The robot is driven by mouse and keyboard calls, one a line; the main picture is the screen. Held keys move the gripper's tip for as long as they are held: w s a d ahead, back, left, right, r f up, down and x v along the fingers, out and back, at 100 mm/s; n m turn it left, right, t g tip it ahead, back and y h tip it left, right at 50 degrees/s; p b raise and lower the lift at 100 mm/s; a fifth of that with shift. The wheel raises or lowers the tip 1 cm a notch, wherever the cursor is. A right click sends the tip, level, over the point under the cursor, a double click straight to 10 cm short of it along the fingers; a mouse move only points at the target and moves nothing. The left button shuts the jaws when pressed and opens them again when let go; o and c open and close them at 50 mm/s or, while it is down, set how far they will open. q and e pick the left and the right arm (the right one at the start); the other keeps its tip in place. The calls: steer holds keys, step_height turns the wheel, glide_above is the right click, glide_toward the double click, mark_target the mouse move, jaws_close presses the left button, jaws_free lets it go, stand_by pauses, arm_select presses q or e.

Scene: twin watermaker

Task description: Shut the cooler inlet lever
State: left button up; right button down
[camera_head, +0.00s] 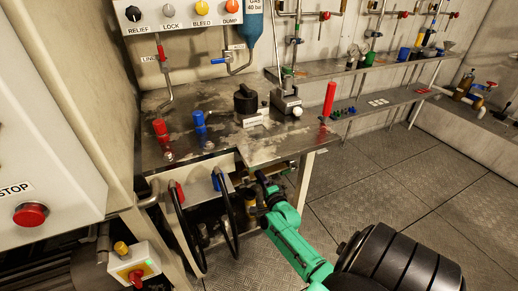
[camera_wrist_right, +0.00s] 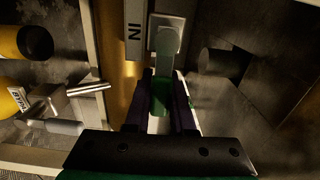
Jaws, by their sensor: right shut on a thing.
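In the right wrist view, a pale grey lever head (camera_wrist_right: 165,42) stands beside a grey plate marked "IN" (camera_wrist_right: 134,38). A green lever handle (camera_wrist_right: 160,92) runs down from it between the two dark fingers of my right gripper (camera_wrist_right: 166,108). The fingers are shut on this handle. In the head view, my right gripper (camera_head: 262,184) is under the right end of the metal bench, at the end of a green arm. The lever is too small and too covered to make out there. My left gripper is in neither view.
The metal bench (camera_head: 218,142) carries red and blue fittings and a dark-knobbed device (camera_head: 246,100). Black hoses (camera_head: 183,225) hang to the left of my gripper. A bench leg (camera_head: 304,182) stands close on the right. Yellow cylinders (camera_wrist_right: 14,40) lie left in the wrist view. The floor at right is clear.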

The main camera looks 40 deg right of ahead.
steer(key=shift+w+a+r, duration=0.1)
steer(key=c, duration=0.8)
jaws_free()
steer(key=shift+o, duration=0.2)
steer(key=p+v, duration=0.1)
steer(key=v, duration=1.3)
steer(key=shift+s+p, duration=0.25)
steer(key=shift+p, duration=0.15)
steer(key=shift+a+f, duration=0.15)
steer(key=shift+f, duration=0.05)
